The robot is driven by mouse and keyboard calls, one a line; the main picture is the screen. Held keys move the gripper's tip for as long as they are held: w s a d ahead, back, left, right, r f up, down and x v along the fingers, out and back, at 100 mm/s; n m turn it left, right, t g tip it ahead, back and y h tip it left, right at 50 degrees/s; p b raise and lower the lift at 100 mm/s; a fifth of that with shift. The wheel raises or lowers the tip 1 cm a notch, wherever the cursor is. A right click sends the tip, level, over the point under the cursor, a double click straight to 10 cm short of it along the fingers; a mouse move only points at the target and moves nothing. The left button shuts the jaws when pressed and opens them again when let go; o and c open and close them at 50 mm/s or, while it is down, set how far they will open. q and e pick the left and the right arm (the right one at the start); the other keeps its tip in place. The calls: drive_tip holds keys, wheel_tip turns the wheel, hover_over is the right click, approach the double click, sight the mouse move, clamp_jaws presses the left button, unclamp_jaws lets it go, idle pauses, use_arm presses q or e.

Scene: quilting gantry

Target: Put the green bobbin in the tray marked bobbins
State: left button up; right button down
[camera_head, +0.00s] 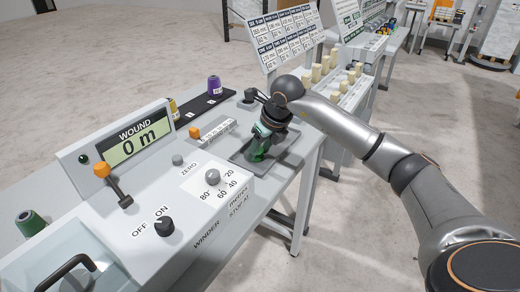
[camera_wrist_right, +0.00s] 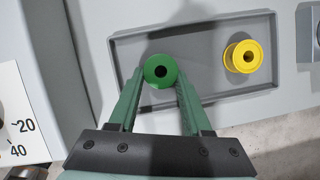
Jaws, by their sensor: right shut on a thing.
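The green bobbin (camera_wrist_right: 161,70) is between the fingertips of my right gripper (camera_wrist_right: 160,80), which is shut on it. In the wrist view the bobbin is over the left part of a shallow grey tray (camera_wrist_right: 205,98); I cannot tell whether it touches the tray floor. A yellow bobbin (camera_wrist_right: 243,57) lies in the right part of the tray. In the head view my right gripper (camera_head: 262,146) reaches down into the tray (camera_head: 287,155) at the winder bench's right end. The tray's marking cannot be read. My left gripper is not in view.
The winder panel has a display (camera_head: 137,142), an orange-topped lever (camera_head: 110,182) and knobs. A green spool (camera_head: 30,222) stands at the far left, and a purple spool (camera_head: 214,86) stands behind the panel. Cream pegs (camera_head: 325,66) stand on the bench beyond the tray.

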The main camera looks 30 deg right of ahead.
drive_tip(key=shift+c, duration=1.7)
unclamp_jaws()
drive_tip(key=shift+r, duration=0.2)
drive_tip(key=v, duration=1.1)
drive_tip(key=shift+s+r+p, duration=0.15)
drive_tip(key=shift+r+p, duration=0.2)
drive_tip(key=shift+p, duration=0.05)
drive_tip(key=shift+s, duration=0.1)
